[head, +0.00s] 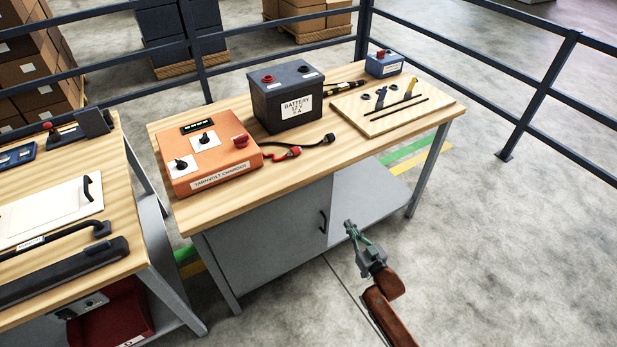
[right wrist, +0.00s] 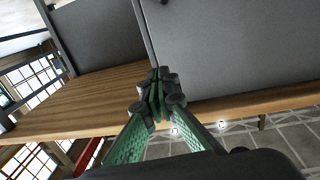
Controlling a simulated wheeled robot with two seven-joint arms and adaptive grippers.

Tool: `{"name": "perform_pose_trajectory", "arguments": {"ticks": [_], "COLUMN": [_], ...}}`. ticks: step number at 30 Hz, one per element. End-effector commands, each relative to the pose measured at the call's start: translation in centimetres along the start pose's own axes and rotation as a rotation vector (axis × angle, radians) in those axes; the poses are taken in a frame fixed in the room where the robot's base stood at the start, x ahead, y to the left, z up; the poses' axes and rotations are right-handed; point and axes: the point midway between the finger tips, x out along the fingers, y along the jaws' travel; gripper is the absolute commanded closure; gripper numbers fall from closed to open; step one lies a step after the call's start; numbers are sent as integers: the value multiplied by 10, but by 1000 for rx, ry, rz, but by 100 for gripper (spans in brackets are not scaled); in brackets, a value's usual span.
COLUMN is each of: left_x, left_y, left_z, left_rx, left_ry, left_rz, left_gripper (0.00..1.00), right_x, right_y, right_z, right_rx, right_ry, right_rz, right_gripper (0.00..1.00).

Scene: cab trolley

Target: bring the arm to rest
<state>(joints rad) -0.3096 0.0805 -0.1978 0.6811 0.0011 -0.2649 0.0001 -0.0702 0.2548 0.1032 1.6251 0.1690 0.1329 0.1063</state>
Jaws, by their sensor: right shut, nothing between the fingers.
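My right gripper (head: 349,226) is in front of the workbench in the head view, near the grey cabinet door (head: 270,240) and its dark handle (head: 322,222). Its fingers are together and hold nothing. In the right wrist view the green fingers (right wrist: 157,95) meet at their tips, with the grey cabinet panel (right wrist: 230,50) behind them. Whether they touch the bench cannot be told. My left gripper does not show in either view.
On the workbench (head: 345,155) stand an orange charger (head: 210,165), a black battery (head: 285,98), a tool board (head: 392,105) and a blue box (head: 384,64). A second bench (head: 130,240) is at the left. Dark railings (head: 545,90) run behind. The floor at right is clear.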

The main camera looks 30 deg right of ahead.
Motion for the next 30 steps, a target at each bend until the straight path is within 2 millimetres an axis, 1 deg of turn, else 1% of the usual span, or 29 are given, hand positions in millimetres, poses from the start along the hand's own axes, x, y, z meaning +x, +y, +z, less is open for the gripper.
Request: {"name": "perform_pose_trajectory", "arguments": {"ticks": [5, 8, 11, 14, 15, 17, 18, 20, 21, 23, 24, 26, 27, 29, 30], "left_x": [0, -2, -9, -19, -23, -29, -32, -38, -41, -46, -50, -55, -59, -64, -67], "left_y": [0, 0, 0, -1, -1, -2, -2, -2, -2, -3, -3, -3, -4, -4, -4], "left_z": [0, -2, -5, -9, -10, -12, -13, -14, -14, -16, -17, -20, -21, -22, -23], "left_rx": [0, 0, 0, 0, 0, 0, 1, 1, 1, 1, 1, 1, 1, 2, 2], "left_ry": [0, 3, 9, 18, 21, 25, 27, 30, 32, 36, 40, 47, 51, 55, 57], "left_rz": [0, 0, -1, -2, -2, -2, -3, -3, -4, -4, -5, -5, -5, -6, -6], "left_gripper": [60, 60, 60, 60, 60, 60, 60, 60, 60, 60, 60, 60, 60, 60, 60], "right_x": [0, -4, -16, -43, -57, -81, -99, -128, -148, -181, -204, -239, -265, -303, -330], "right_y": [-2, -2, -3, -7, -10, -14, -17, -22, -25, -30, -34, -40, -43, -49, -53], "right_z": [1, 14, 49, 106, 131, 168, 192, 225, 246, 276, 294, 319, 334, 355, 367], "right_rx": [0, -1, -5, -13, -19, -27, -32, -40, -46, -57, -63, -73, -80, -91, -99], "right_ry": [-2, -31, -113, -244, -304, -393, -451, -539, -596, -682, -738, -821, -877, -958, -1013], "right_rz": [-2, 1, 6, 10, 10, 9, 7, 3, 0, -7, -12, -21, -27, -39, -47], "right_gripper": [100, 100, 100, 100, 100, 100, 100, 100, 100, 100, 100, 100, 100, 100, 100]}}
